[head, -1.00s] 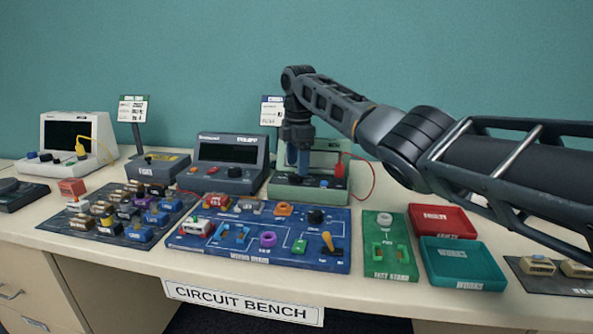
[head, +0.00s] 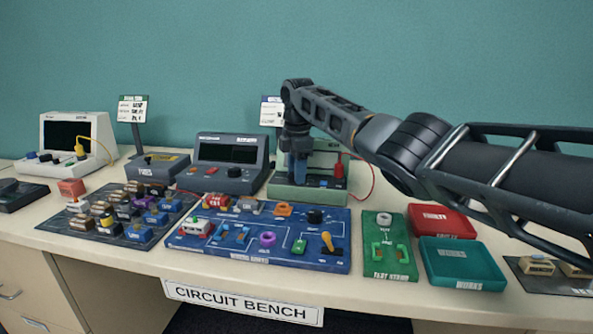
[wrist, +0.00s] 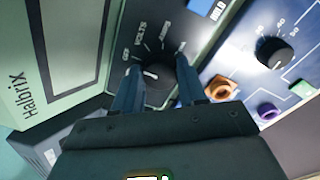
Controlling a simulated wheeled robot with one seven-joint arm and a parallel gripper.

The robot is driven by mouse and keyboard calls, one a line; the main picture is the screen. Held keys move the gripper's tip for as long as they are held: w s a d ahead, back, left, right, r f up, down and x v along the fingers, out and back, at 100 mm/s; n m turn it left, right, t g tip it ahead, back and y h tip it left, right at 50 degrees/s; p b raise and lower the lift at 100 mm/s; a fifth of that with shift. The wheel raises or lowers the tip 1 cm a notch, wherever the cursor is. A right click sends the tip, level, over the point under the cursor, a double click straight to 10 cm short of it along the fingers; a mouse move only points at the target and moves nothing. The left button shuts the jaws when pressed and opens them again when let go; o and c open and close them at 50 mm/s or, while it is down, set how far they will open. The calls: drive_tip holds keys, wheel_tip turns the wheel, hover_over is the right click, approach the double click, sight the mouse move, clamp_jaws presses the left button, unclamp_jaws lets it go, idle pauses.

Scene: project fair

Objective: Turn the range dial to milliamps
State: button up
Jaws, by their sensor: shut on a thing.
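The pale green Halbrix meter (head: 283,191) stands at the back of the bench, partly hidden by my arm in the head view. In the wrist view its black range dial (wrist: 156,75) sits among printed labels, with OFF and VOLTS readable and others at an angle. A short white mark on the dial faces the OFF side. My gripper (wrist: 157,90) points down at the meter with its blue-grey fingers on either side of the dial, shut on it. In the head view my gripper (head: 298,172) hides the dial.
A red plug (head: 339,171) with a red lead stands on the meter close right of my gripper. A dark bench unit (head: 229,180) stands to the left. A blue wiring board (head: 275,257) with parts lies in front. Red and teal trays (head: 462,278) lie to the right.

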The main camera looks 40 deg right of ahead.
drive_tip(key=shift+c, duration=1.4)
